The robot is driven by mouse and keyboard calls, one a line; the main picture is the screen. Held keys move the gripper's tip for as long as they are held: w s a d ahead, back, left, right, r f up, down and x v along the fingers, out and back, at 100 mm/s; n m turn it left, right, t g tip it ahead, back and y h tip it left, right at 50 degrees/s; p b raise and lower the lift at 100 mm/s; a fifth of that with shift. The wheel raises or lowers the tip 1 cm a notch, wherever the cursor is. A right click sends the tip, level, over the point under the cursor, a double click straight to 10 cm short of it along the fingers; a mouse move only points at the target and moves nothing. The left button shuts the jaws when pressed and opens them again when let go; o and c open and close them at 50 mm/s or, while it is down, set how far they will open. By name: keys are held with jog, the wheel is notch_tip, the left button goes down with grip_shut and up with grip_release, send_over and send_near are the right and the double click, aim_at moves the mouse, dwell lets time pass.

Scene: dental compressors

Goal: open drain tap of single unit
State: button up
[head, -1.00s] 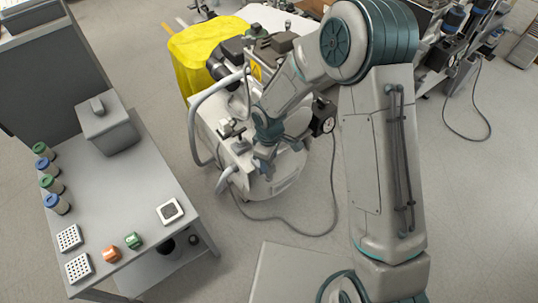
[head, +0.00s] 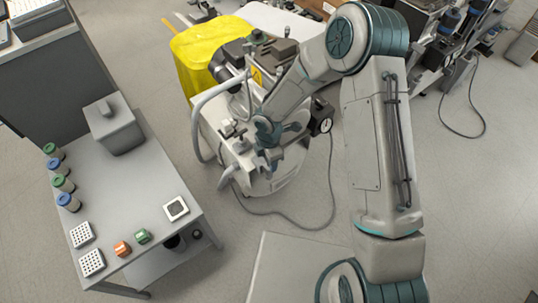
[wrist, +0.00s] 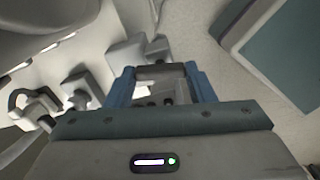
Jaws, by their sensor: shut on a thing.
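A grey bench (head: 135,185) with a box, several jars and small blocks stands at the left. A yellow cover (head: 205,50) lies behind the unit. A cable (head: 300,225) loops on the floor in front. More equipment (head: 440,50) stands at the back right.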

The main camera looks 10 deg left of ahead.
jog(key=shift+n+p, duration=0.45)
jog(key=shift+n, duration=0.55)
jog(key=o, duration=1)
notch_tip(320, 180, up, 14)
jog(key=p, duration=0.4)
jog(key=shift+f, duration=0.1)
